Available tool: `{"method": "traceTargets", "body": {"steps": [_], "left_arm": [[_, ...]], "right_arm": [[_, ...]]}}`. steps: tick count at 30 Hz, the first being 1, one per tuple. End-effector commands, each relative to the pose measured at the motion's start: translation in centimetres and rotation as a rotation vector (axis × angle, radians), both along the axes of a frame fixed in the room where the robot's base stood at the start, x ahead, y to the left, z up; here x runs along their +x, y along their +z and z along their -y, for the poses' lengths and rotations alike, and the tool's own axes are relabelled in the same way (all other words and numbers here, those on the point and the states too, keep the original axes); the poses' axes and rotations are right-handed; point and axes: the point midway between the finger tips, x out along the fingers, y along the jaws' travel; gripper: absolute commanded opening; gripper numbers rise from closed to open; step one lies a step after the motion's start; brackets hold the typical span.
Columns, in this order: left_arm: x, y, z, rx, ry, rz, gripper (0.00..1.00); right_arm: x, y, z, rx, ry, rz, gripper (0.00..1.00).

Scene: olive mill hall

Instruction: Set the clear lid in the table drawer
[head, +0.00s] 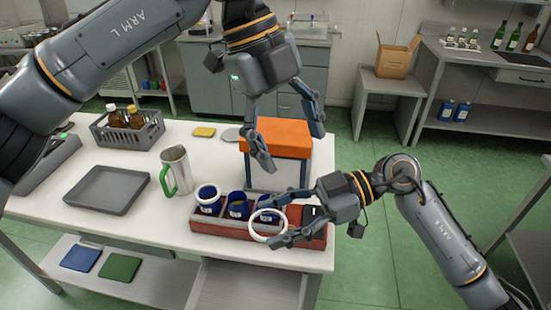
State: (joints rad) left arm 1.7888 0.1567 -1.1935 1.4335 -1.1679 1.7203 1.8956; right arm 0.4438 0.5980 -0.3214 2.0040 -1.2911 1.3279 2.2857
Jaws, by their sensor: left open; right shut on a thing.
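The clear lid (251,226) shows as a round, see-through disc with a white rim. My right gripper (271,220) is shut on it and holds it tilted in front of the red caddy, near the table's front edge. The table drawer (250,283) is pulled out below the tabletop at the front, and its visible inside looks empty; its near end is cut off by the picture. My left gripper (292,150) is open and empty, with its fingers pointing down around the front of the orange-topped box.
The red caddy (222,231) holds several blue jars. On the white table (150,222) stand the orange-topped white box (288,133), a steel jug (176,165), a grey tray (106,190) and a crate with bottles (110,136). A lower shelf (150,281) lies left of the drawer.

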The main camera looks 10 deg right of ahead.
Motion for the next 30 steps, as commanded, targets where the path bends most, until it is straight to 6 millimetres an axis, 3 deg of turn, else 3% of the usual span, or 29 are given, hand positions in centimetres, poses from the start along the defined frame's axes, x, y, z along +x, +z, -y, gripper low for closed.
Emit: {"method": "traceTargets", "body": {"steps": [3,9,14,24,30], "left_arm": [[-1.4,-1.2,-1.2,0.198,0.090,0.073,0.74],[-2.1,-2.2,-2.4,0.332,0.178,0.133,0.74],[-2.1,-4.0,-2.5,0.341,0.184,0.132,0.74],[-2.2,-10.3,-2.5,0.337,0.183,0.130,0.74],[-2.2,-13.0,-2.5,0.336,0.184,0.131,0.74]], "right_arm": [[0.0,0.0,0.0,0.000,0.000,0.000,0.39],[0.0,0.0,0.0,0.000,0.000,0.000,0.39],[0.0,0.0,0.0,0.000,0.000,0.000,0.39],[0.0,0.0,0.0,0.000,0.000,0.000,0.39],[0.0,0.0,0.0,0.000,0.000,0.000,0.39]]}}
